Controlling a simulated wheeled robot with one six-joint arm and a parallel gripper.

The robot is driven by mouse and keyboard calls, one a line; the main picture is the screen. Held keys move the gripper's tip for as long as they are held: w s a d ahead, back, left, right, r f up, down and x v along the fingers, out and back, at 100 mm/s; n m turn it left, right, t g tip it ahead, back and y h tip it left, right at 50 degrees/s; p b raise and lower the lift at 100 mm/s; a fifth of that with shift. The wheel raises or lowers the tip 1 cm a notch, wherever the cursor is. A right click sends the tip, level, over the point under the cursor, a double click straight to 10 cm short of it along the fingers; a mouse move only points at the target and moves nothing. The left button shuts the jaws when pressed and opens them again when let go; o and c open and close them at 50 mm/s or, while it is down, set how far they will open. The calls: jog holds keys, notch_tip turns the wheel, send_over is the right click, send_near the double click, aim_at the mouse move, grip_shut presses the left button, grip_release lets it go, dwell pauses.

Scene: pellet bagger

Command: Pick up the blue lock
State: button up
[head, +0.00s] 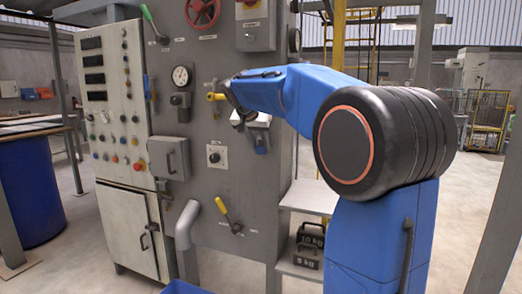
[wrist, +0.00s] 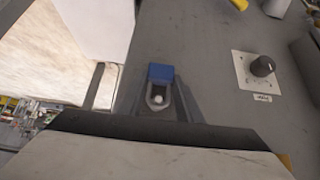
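The shackle is around a small white peg.
A black knob (head: 214,157) on a white plate is left of the lock. A yellow-handled lever (head: 221,207) is below it, and a gauge (head: 181,76) is to the left. A pale shelf (head: 311,197) stands out at the lower right. Open floor lies further right.

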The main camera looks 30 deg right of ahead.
jog(key=shift+a+r, duration=0.1)
jog(key=shift+r, duration=0.7)
jog(key=s+a, duration=1.4)
jog(key=a, duration=0.3)
jog(key=s+a, duration=1.3)
jog(key=a, duration=0.5)
jog(key=shift+s+a, duration=0.15)
jog(key=shift+s, duration=0.2)
